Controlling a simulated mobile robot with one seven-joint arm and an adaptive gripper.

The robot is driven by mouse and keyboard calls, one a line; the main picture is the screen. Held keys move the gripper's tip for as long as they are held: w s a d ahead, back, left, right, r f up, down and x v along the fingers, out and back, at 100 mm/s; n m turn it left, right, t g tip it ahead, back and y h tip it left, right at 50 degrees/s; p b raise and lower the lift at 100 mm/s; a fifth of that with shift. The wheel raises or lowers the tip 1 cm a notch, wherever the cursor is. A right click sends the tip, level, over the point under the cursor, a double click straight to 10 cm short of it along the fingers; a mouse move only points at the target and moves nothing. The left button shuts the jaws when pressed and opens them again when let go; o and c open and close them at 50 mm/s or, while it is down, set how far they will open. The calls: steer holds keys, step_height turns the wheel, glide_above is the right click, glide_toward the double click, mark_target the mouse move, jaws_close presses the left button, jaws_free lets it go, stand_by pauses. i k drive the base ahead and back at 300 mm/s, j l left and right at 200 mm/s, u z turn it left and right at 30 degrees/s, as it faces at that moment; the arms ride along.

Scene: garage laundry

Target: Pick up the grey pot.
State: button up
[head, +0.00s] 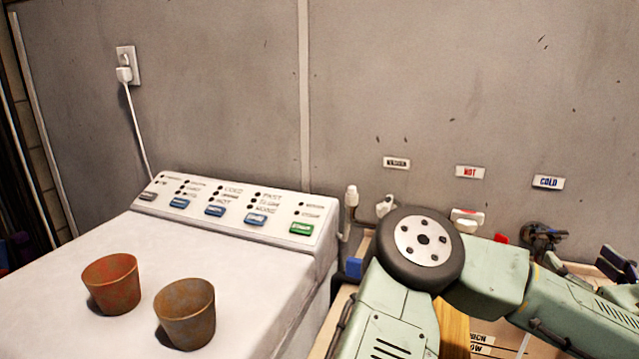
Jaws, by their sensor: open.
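Two small tapered pots stand upright on the white top of the washing machine, in the left part of the head view. The duller, grey-brown pot (186,318) is nearer to me and to the right. It is the closest match to a grey pot, though its surface looks brownish. A reddish-orange pot (111,287) stands just behind it to the left, with a small gap between them. My arm reaches across the lower right, well to the right of both pots. My gripper is not in view.
The washing machine's white top (75,262) is otherwise clear. Its raised control panel (238,218) runs along the back, against a grey wall (220,90). A plugged-in white cord (133,115) hangs behind it. Taps and pipes (352,197) are to the right.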

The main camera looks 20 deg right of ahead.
mark_target(185, 309)
steer(key=k+j, duration=0.7)
steer(key=k, duration=0.2)
